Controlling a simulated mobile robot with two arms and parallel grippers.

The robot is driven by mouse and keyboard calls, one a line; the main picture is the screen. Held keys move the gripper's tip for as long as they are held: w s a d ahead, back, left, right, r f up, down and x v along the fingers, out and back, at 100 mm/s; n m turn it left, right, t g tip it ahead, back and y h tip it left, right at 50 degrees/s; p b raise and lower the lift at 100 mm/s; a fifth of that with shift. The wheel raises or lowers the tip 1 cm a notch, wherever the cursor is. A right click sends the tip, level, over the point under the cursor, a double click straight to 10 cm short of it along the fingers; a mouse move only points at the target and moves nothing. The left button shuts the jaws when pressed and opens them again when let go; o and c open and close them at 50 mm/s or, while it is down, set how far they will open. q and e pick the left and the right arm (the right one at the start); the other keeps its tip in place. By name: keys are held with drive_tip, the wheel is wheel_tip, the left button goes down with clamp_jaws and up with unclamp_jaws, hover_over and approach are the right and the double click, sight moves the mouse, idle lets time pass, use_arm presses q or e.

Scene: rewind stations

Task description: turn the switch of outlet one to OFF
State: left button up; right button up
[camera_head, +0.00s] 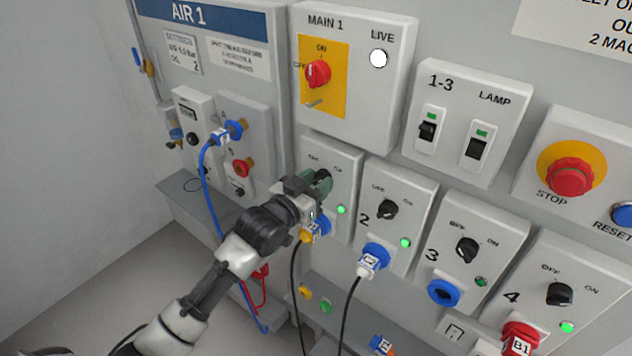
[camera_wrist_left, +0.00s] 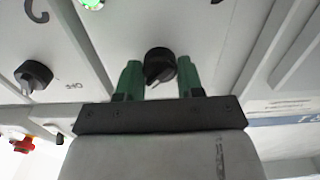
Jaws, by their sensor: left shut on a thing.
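The outlet one box (camera_head: 345,172) is in the head view, left of outlet two. My left gripper (camera_head: 320,182) is at the upper part of this box and covers the switch there. In the left wrist view the black round switch (camera_wrist_left: 160,64) shows between the green fingers of my left gripper (camera_wrist_left: 160,80), which is shut on it. The switch's pale pointer mark faces the gripper side, slightly left. My right gripper is not in view.
Outlet two's switch (camera_head: 387,209) is close to the right, with a blue plug (camera_head: 373,256) below it. Main switch box (camera_head: 352,95) is above. A blue hose (camera_head: 206,190) hangs left of my arm. Black cables hang below the plugs.

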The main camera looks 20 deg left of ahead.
use_arm(q)
drive_tip(key=n+p, duration=0.2)
drive_tip(key=n, duration=0.2)
drive_tip(key=shift+r, duration=0.15)
drive_tip(key=n+p, duration=0.2)
drive_tip(key=n, duration=0.2)
drive_tip(key=n+p, duration=0.1)
drive_tip(key=n, duration=0.4)
drive_tip(key=shift+p, duration=0.35)
drive_tip(key=n+p, duration=0.1)
drive_tip(key=n, duration=0.3)
drive_tip(key=shift+n, duration=0.3)
drive_tip(key=o, duration=0.9)
drive_tip(key=shift+s+f, duration=0.1)
drive_tip(key=shift+f, duration=0.1)
